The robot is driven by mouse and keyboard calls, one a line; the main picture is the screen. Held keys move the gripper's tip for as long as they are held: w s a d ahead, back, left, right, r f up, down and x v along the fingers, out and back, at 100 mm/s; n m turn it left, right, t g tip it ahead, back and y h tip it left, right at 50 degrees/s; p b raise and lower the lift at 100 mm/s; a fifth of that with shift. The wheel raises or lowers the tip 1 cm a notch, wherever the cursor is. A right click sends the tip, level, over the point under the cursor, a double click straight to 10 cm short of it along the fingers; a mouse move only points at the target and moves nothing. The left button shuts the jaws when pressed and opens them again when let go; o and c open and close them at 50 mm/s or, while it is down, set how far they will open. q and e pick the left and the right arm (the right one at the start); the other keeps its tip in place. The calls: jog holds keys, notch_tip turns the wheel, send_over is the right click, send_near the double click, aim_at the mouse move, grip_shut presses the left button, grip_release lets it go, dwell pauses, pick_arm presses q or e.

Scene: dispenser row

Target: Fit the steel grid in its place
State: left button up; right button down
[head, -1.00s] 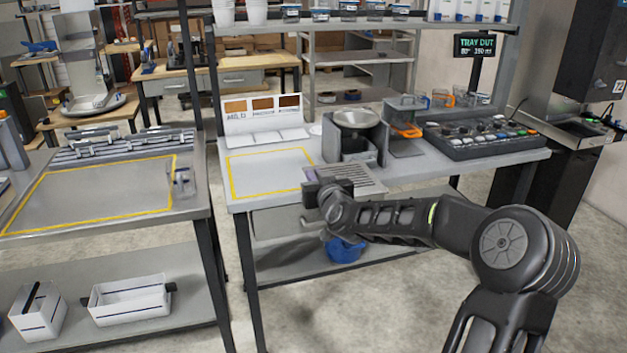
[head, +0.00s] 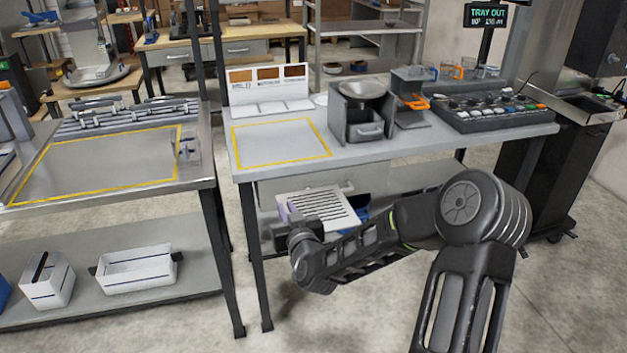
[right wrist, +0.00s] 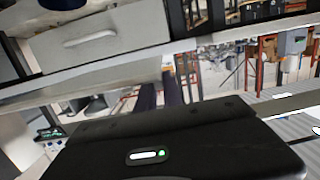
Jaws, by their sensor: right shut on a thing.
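The steel grid (head: 328,212) is a pale slotted plate. My right gripper (head: 297,220) is shut on its left end and holds it in the air in front of the middle table, below the tabletop's front edge. Its slots face up towards the head camera. In the right wrist view a ribbed strip of the grid (right wrist: 298,126) shows at the right edge, and the fingertips are hidden behind the dark gripper body. A tall black machine (head: 545,165) stands at the right, with a metal ledge (head: 590,112) on its front. A nearby display reads TRAY OUT. My left gripper is out of view.
The middle table (head: 395,145) carries a grey hopper box (head: 362,112), a dark button panel (head: 490,112) and an orange-handled container. A drawer hangs under it. Left is a steel table (head: 95,165) with white bins below. Floor between table and machine is clear.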

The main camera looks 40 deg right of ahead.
jog(key=a+f+n+y, duration=0.1)
jog(key=a+f+y, duration=0.1)
jog(key=a, duration=0.6)
jog(key=s+a+f+n+t+y, duration=0.1)
jog(key=a+f+n+y, duration=0.1)
jog(key=a, duration=0.7)
jog(key=shift+a+y, duration=0.2)
jog(key=shift+y, duration=0.3)
